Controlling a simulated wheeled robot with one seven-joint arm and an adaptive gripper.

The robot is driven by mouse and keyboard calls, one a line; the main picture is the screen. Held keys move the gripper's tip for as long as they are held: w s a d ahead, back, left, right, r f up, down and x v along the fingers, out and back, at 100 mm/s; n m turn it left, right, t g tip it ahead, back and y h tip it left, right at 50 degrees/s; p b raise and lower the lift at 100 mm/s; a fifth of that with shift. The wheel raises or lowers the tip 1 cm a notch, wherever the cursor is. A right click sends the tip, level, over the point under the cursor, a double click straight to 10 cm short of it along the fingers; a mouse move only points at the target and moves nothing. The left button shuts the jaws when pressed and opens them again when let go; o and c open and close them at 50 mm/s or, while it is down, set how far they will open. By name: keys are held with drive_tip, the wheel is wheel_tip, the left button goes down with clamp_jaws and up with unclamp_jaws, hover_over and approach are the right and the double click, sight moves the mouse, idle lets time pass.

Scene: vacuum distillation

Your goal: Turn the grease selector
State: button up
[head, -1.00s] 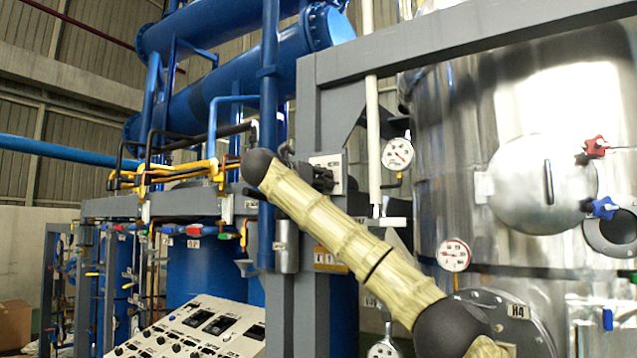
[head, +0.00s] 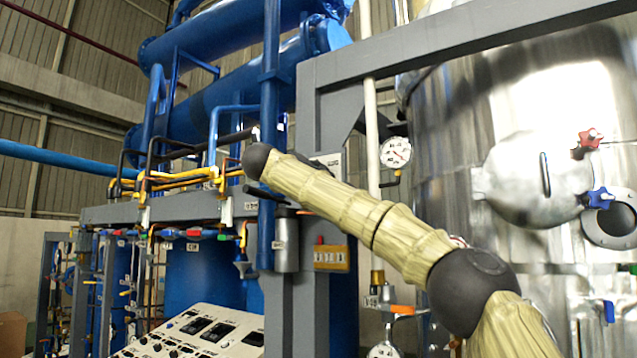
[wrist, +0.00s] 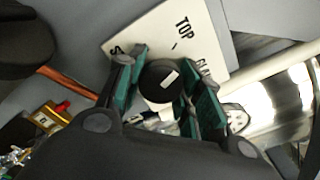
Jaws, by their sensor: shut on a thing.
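The grease selector is a round black knob (wrist: 160,82) with a white pointer mark, in front of a white plate (wrist: 196,32) lettered "TOP" in the wrist view. Other lettering on the plate is partly covered. My gripper (wrist: 162,88) has its green-padded fingers on either side of the knob and is shut on it. In the head view the white plate (head: 328,160) shows only as a sliver above my arm. My arm hides the knob there.
A grey post (head: 308,100) and beam frame the area. A steel vessel (head: 450,120) stands at the right. A gauge (head: 396,152), a small yellow box (head: 331,258) and a sloping control panel (head: 190,335) are nearby. Blue pipes run at the left.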

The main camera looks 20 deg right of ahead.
drive_tip(key=shift+n, duration=1.5)
drive_tip(key=o, duration=1)
drive_tip(key=shift+o, duration=0.2)
drive_tip(key=shift+s+a, duration=0.1)
drive_tip(key=shift+a, duration=0.05)
drive_tip(key=v, duration=1.1)
drive_tip(key=shift+s+a, duration=0.25)
drive_tip(key=shift+s, duration=0.05)
drive_tip(key=shift+w, duration=0.1)
